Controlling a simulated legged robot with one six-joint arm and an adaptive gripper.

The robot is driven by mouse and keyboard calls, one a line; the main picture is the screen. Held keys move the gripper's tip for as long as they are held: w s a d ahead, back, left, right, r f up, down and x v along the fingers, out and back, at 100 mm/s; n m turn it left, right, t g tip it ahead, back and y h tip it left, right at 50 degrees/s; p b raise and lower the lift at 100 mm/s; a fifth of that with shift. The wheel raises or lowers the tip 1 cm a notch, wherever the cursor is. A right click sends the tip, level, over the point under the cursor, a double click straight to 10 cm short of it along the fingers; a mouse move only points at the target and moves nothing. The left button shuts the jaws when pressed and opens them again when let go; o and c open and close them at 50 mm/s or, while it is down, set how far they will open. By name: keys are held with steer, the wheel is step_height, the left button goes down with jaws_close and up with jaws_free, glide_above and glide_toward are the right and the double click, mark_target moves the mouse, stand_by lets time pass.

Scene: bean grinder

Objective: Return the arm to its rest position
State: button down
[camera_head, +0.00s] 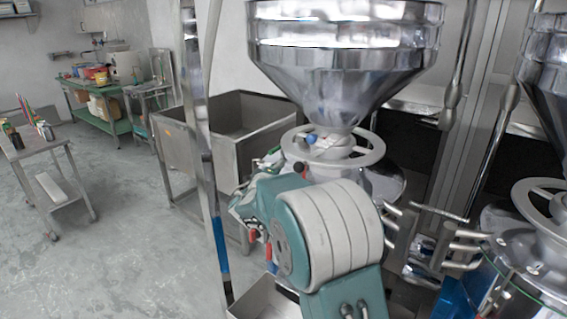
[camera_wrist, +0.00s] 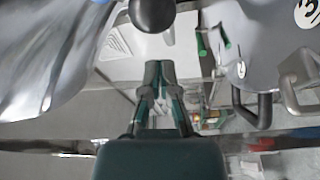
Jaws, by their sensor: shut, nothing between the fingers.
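My gripper (camera_wrist: 154,72) points away from the wrist camera in the middle of the wrist view. Its two fingers are together with nothing between them. In the head view my teal and white arm is folded up in front of the bean grinder and mostly hides the gripper. The grinder's shiny steel hopper (camera_head: 345,65) stands upright above and behind the arm, with a pale ring-shaped handwheel (camera_head: 370,152) under it. In the wrist view a round black knob (camera_wrist: 153,12) is just beyond the fingertips at the top, and curved shiny metal shows on both sides.
A second grinder (camera_head: 545,75) stands at the right edge. A steel sink (camera_head: 170,140) is behind the arm on the left, and an upright metal pole (camera_head: 203,140) stands in front of it. A small cart (camera_head: 45,150) is far left. The floor (camera_head: 130,260) at left is clear.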

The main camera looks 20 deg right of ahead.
steer(key=v, duration=0.7)
steer(key=s+d+m+g+y, duration=0.1)
steer(key=s+d+m+g, duration=0.3)
steer(key=s, duration=0.7)
steer(key=s+d+m+g+y, duration=0.1)
steer(key=s+d+m+g, duration=0.3)
steer(key=s, duration=0.7)
steer(key=s+a+f+y, duration=0.3)
steer(key=s+a+y, duration=0.7)
steer(key=s+a, duration=0.4)
steer(key=shift+s+a, duration=0.3)
steer(key=shift+s, duration=0.15)
steer(key=shift+d, duration=0.2)
